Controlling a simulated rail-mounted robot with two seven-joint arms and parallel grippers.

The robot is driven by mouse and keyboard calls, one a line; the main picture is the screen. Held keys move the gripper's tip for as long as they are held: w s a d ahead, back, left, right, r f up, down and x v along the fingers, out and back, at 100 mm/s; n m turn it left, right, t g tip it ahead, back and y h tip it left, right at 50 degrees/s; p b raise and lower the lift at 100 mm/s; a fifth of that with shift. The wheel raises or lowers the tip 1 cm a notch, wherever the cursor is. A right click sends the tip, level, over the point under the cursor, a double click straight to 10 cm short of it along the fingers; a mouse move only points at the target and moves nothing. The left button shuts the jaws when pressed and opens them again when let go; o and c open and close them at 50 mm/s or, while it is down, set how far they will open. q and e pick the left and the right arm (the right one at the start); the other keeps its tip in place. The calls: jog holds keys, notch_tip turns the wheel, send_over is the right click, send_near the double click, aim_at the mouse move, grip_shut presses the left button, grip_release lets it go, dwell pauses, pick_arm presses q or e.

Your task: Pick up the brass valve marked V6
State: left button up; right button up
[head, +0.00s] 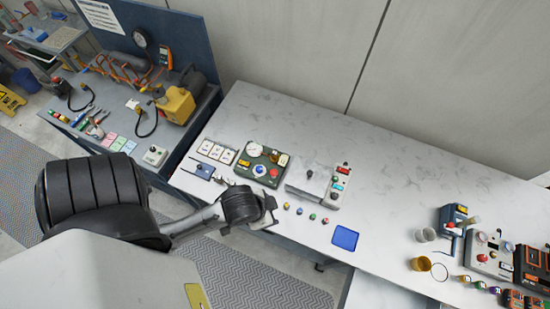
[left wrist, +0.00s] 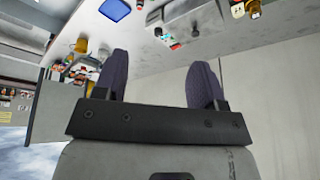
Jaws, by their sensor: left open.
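No marking V6 can be read in either view, so I cannot tell which item is the brass valve. A row of several small coloured, knob-like pieces (head: 312,217) lies on the pale worktop near its front edge. My left gripper (head: 270,214) is at the front edge of the worktop, just left of this row. In the left wrist view my left gripper (left wrist: 157,84) has its two dark fingers wide apart with nothing between them. My right gripper is in neither view.
A blue square tray (head: 345,238) lies right of the small pieces; it also shows in the left wrist view (left wrist: 114,9). Panels with gauges and switches (head: 262,166) stand behind. Cups (head: 421,264) and devices (head: 490,252) stand at the right. The worktop's middle is clear.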

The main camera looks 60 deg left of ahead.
pick_arm(q)
jog(key=w+a+f+m+t+y+b, duration=0.1)
jog(key=w+a+m+t+y+b, duration=0.4)
jog(key=w+a+b, duration=1.35)
jog(key=w+a+r+m+t+h+b, duration=0.1)
jog(key=w+r+m+t+h+b, duration=0.2)
jog(key=w+r+m+t, duration=0.3)
jog(key=w+r+m+t+h+b, duration=0.3)
jog(key=w+r+m+t, duration=0.2)
jog(key=r+m+t, duration=0.4)
jog(key=m+g+y, duration=0.1)
jog(key=m+g, duration=0.8)
jog(key=g, duration=1.5)
send_over(275, 153)
notch_tip(275, 153, down, 27)
notch_tip(275, 153, down, 8)
jog(key=shift+f, duration=0.15)
notch_tip(275, 153, down, 4)
jog(key=shift+f, duration=0.65)
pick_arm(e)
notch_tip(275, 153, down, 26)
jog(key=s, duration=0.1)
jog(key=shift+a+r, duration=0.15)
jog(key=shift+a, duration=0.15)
